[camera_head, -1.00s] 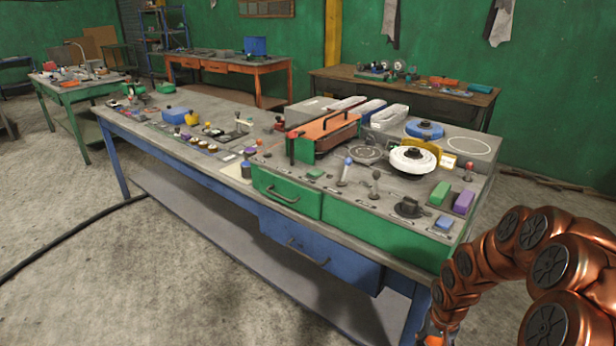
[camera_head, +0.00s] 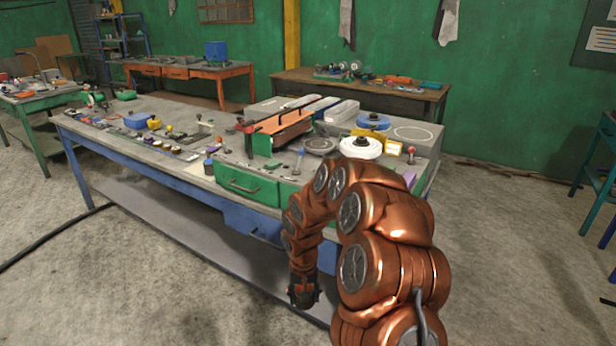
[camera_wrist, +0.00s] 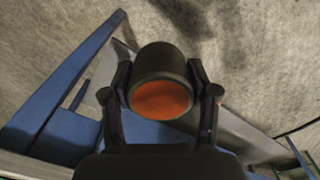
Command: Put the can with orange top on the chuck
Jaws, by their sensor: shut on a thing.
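The can with the orange top (camera_wrist: 162,98) is in the wrist view: a dark round body with an orange face turned toward the camera. My gripper (camera_wrist: 160,88) is shut on it, one finger on each side. In the head view my gripper (camera_head: 303,294) hangs low in front of the workbench, below its top; the can cannot be made out there. A flat grey round disc (camera_head: 320,146) on the workbench top, right of the orange-topped device, looks like the chuck. It is bare and well above and behind my gripper.
The workbench (camera_head: 182,163) has a green drawer (camera_head: 246,188) at its front. A white round part (camera_head: 361,147) and a blue one (camera_head: 373,121) stand right of the disc. An orange-topped device (camera_head: 274,124) stands left of it. My arm hides the bench's front right part.

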